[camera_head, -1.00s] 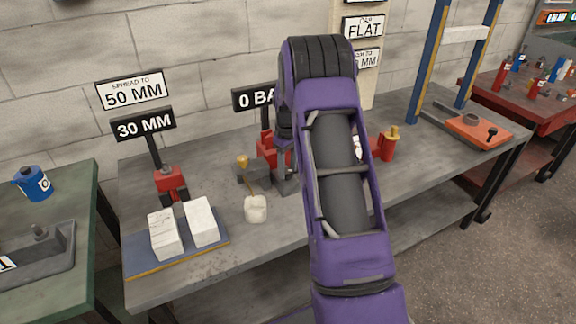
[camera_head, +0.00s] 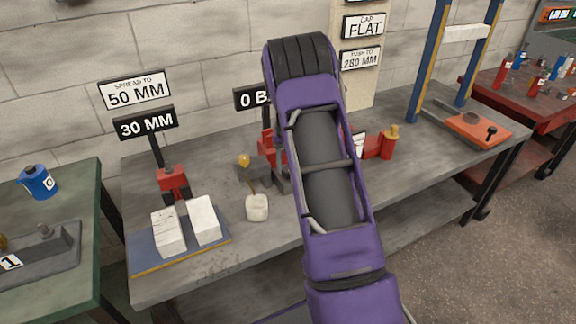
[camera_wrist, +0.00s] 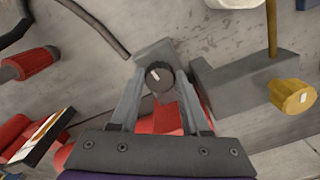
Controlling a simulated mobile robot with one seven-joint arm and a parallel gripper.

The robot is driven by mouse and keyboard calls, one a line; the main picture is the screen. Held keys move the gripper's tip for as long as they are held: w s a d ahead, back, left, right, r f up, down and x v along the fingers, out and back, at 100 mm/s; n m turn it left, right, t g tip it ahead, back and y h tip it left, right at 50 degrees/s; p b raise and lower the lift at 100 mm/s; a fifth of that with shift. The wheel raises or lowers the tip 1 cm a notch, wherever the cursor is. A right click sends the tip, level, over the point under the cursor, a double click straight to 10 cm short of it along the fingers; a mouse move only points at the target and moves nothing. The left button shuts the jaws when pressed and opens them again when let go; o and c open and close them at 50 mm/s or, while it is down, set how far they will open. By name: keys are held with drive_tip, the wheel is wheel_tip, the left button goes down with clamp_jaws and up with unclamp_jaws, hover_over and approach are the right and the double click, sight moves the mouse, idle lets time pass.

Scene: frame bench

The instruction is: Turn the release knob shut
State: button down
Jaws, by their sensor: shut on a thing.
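The release knob (camera_wrist: 160,78) is a small round dark knob with a white mark, in the middle of the wrist view. The mark lies up and left of the knob's centre. My gripper (camera_wrist: 160,82) has its two grey fingers at the left and right sides of the knob and is shut on it. A grey block shows just behind the knob. The red pump body (camera_wrist: 160,121) shows between and below the fingers. In the head view part of the red pump (camera_head: 268,147) shows left of my arm, which hides my gripper and the knob.
A red-gripped handle (camera_wrist: 30,64) lies at left. White blocks (camera_head: 204,220) rest on a tray, with a white container (camera_head: 257,207) nearby.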

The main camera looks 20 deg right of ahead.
drive_tip(key=shift+m, duration=0.7)
drive_tip(key=shift+c, duration=1.9)
unclamp_jaws()
drive_tip(key=shift+r, duration=0.1)
wheel_tip(320, 180, up, 17)
drive_tip(key=p, duration=0.2)
drive_tip(key=shift+r, duration=0.15)
